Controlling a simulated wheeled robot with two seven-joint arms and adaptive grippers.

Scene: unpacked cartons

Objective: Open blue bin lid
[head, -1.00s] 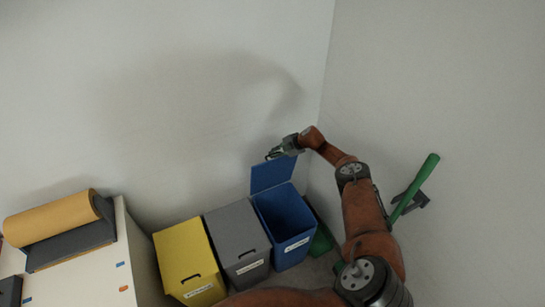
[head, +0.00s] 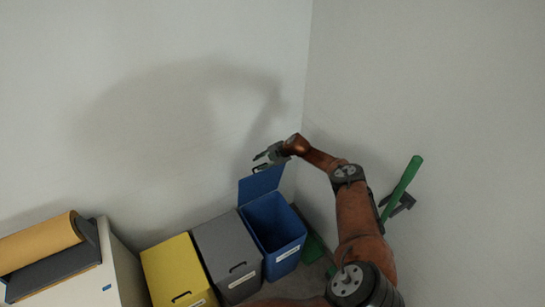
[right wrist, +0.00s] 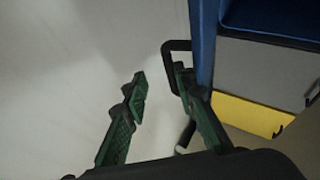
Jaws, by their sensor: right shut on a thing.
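The blue bin (head: 283,250) stands open in the corner, with its dark inside showing. Its blue lid (head: 258,187) is raised at the back, near the wall. My right gripper (head: 262,160) is at the lid's top edge. In the right wrist view, the black lid handle (right wrist: 166,58) loops beside one green finger of my right gripper (right wrist: 160,82), and the lid (right wrist: 203,45) shows edge-on. The gripper is shut on the handle, though a gap shows between the fingertips. My left gripper is not in view.
A grey bin (head: 228,250) and a yellow bin (head: 177,268) stand closed to the left of the blue bin. A white cabinet (head: 122,262) is further left. Walls close in behind and to the right. A green bar (head: 402,185) shows beside my right arm.

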